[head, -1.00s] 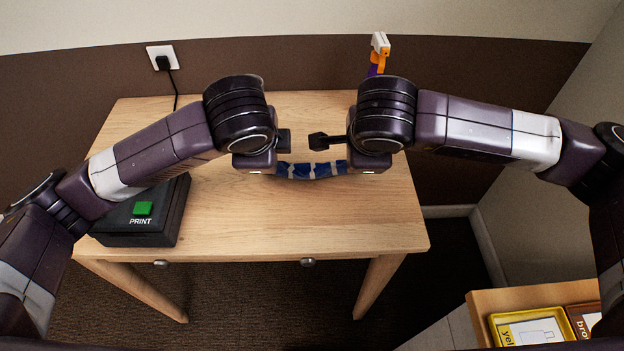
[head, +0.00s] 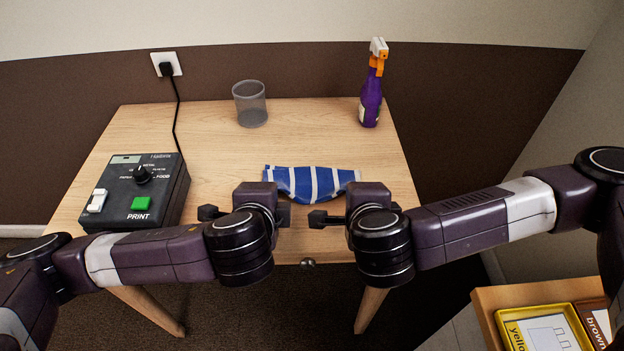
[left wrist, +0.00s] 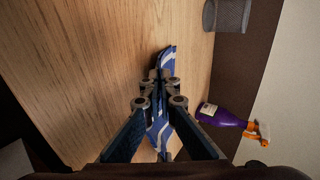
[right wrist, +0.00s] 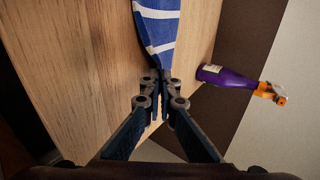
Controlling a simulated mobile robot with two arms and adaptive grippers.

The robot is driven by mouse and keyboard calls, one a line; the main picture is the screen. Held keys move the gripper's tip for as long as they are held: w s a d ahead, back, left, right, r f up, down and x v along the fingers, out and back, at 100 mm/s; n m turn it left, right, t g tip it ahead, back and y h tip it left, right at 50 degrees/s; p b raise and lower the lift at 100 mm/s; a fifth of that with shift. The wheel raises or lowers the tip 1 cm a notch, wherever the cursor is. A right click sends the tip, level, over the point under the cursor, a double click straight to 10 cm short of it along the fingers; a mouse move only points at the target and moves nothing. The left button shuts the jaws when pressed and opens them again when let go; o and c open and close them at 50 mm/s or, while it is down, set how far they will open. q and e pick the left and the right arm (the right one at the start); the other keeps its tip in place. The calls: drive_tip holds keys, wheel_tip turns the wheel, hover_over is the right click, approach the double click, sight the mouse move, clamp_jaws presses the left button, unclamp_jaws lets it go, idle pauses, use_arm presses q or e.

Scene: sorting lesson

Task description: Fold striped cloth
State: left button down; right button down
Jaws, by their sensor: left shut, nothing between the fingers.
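A black label printer (head: 152,205) stands at the table's left. A grey mesh cup (head: 250,105) and a purple spray bottle (head: 371,100) stand at the back. A yellow tray (head: 508,316) is on a lower surface at right.

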use_arm(q)
drive_tip(key=shift+s, duration=0.1)
use_arm(e)
drive_tip(key=shift+s, duration=0.1)
use_arm(q)
drive_tip(key=c, duration=1.9)
unclamp_jaws()
use_arm(e)
drive_tip(key=c, duration=1.9)
unclamp_jaws()
